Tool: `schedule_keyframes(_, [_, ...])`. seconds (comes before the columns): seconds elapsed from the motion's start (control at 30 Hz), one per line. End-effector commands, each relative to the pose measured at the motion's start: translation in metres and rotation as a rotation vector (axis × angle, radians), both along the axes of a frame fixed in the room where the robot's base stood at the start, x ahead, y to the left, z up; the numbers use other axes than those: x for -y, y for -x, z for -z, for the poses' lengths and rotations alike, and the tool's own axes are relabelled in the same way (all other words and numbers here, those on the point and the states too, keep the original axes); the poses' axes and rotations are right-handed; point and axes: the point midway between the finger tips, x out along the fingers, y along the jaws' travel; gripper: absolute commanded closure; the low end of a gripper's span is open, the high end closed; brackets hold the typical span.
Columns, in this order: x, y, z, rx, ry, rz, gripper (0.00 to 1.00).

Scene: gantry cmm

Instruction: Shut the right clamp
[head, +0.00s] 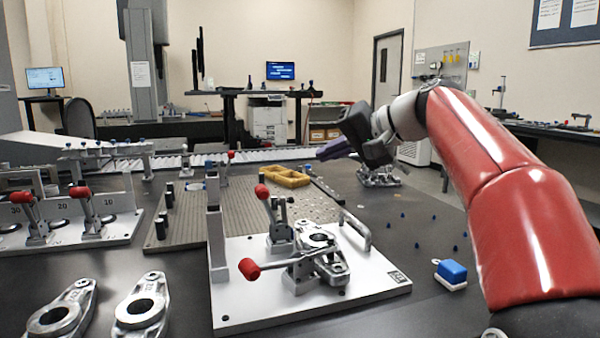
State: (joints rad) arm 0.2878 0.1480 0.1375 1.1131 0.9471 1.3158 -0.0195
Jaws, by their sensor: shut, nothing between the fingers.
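A white fixture plate (370,285) bears a metal part with a round bore and two toggle clamps with red handles. The rear clamp (280,228) has its handle raised, tilted up to the left. The front clamp (303,272), a little further right, has its handle lying low to the left; its tip's contact with the part is unclear. My gripper (328,150) is shut and empty, pointing left in the air beyond the plate, apart from both clamps.
Two loose metal links (62,308) (141,308) lie in front. A yellow tray (285,178) sits behind. A blue-and-white block (452,272) stands right of the plate.

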Motion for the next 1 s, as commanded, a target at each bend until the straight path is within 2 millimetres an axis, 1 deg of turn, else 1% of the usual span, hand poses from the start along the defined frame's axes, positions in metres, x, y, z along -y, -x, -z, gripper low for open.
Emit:
schedule_keyframes(0.17, [-0.023, -0.015, 0.014, -0.003, 0.000, -0.005, 1.00])
schedule_keyframes(0.3, [-0.045, -0.031, 0.028, -0.005, 0.001, -0.005, 1.00])
schedule_keyframes(0.47, [-0.069, -0.048, 0.043, -0.003, 0.001, -0.004, 1.00])
schedule_keyframes(0.6, [-0.085, -0.043, 0.058, -0.002, 0.003, -0.002, 1.00])
schedule_keyframes(0.7, [-0.092, -0.041, 0.063, -0.001, 0.003, -0.001, 1.00])
schedule_keyframes(0.83, [-0.097, -0.040, 0.067, -0.002, 0.003, 0.001, 1.00])
schedule_keyframes(1.0, [-0.098, -0.040, 0.068, -0.001, 0.002, 0.001, 1.00])
